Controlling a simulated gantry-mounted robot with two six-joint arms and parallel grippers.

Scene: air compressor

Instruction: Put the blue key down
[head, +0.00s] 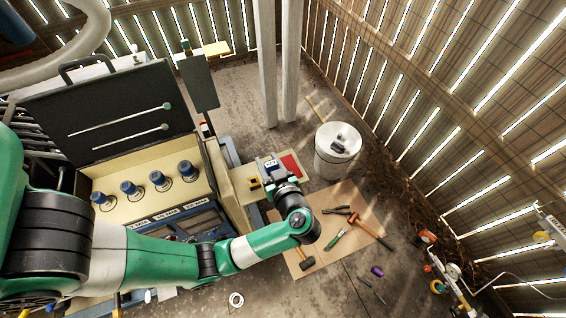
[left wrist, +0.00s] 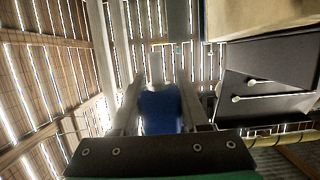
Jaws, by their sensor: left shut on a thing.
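The blue key (left wrist: 160,110) shows in the left wrist view as a blue block between the two fingers. My left gripper (left wrist: 160,95) is shut on it. In the head view my left gripper (head: 268,166) is above the cream side shelf (head: 242,178), beside a red patch (head: 290,164). The key cannot be made out in the head view, where the gripper covers it. I cannot tell whether the key touches the shelf. My right gripper is not in view.
The compressor panel (head: 122,207) with several blue knobs and an open dark lid (head: 105,108) stands left of the gripper. A white bucket (head: 333,160) stands right of the shelf. Tools lie on a cardboard sheet (head: 325,262) on the floor.

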